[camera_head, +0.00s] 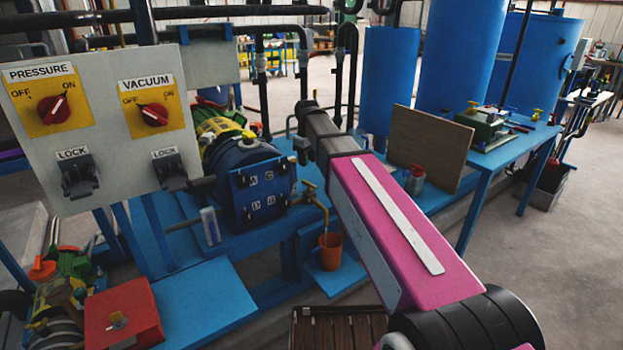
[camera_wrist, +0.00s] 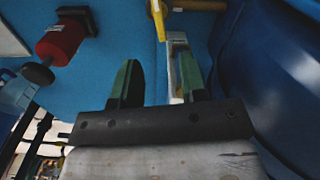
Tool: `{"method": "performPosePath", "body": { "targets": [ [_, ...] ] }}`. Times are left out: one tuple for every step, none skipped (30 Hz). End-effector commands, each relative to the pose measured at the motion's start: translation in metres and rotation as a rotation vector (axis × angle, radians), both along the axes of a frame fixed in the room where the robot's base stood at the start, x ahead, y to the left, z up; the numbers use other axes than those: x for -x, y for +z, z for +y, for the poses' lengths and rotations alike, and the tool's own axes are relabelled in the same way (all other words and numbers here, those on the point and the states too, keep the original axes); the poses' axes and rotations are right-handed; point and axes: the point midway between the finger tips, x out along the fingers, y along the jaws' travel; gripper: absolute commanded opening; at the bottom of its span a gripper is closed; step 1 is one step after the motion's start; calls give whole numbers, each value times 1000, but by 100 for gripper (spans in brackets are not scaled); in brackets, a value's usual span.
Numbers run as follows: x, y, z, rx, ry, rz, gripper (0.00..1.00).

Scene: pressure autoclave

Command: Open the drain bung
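The brass drain fitting (camera_head: 324,212) comes off the right end of the dark blue vessel (camera_head: 250,180), and its yellow lever (camera_head: 309,187) shows above an orange cup (camera_head: 328,251). In the wrist view a yellow lever (camera_wrist: 158,20) and a brass pipe (camera_wrist: 200,5) lie beyond the fingertips at the top edge. My gripper (camera_wrist: 160,62) is open, with its two green fingers apart. A pale metal piece (camera_wrist: 177,65) lies close beside the right finger; I cannot tell whether they touch. In the head view my arm hides the fingers' exact place.
The dark blue vessel wall (camera_wrist: 285,75) is close on the right in the wrist view. A red cylinder (camera_wrist: 62,40) is at upper left. A wooden board (camera_head: 430,148) stands right of my arm. A control panel (camera_head: 100,130) stands at left.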

Motion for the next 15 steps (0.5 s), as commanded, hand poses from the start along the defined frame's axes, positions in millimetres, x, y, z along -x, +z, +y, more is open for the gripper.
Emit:
{"method": "performPosePath", "body": {
  "targets": [
    [0,-3,0,0,2,0,39],
    [0,-6,0,1,2,1,39],
    [0,-9,0,0,1,1,39],
    [0,-13,0,1,1,2,39],
    [0,-17,0,1,0,2,39],
    [0,-22,0,0,0,3,39],
    [0,-26,0,0,0,3,39],
    [0,-31,0,0,-1,3,39],
    [0,-38,0,1,-1,4,39],
    [0,-43,0,1,-1,4,39],
    [0,-47,0,0,-1,3,39],
    [0,-54,0,0,-1,3,39],
    [-1,-59,0,0,-2,3,39],
    [-1,-64,0,1,-2,4,39],
    [-1,-69,0,0,-2,3,39]
  ]
}}
